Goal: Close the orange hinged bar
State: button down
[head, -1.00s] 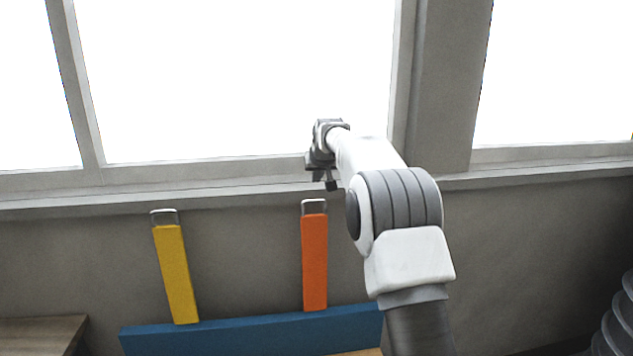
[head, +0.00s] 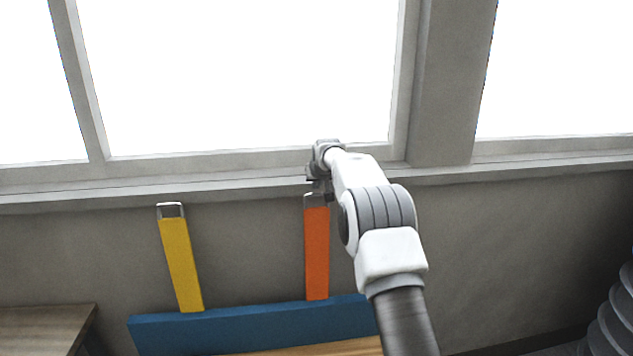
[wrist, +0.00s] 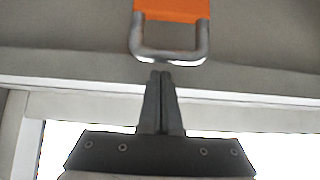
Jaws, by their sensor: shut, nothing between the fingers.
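The orange hinged bar (head: 317,254) stands upright from the blue base (head: 250,329) in the head view. It has a metal loop at its top end. In the wrist view the orange end (wrist: 172,9) and its U-shaped metal loop (wrist: 170,55) show at the top. My gripper (wrist: 161,74) is shut and empty, its fingertips close to the loop's curved end. I cannot tell whether they touch it. In the head view my gripper (head: 319,187) is at the bar's top and partly hides the loop.
A yellow bar (head: 181,264) with a similar loop stands to the left on the same blue base. A window sill (head: 230,188) and grey wall lie behind. A wooden surface (head: 45,325) is at lower left. A grey ribbed object (head: 610,325) is at lower right.

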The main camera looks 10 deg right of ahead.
jog(key=shift+s+f, duration=0.15)
jog(key=shift+s, duration=0.95)
jog(key=shift+s+f, duration=0.1)
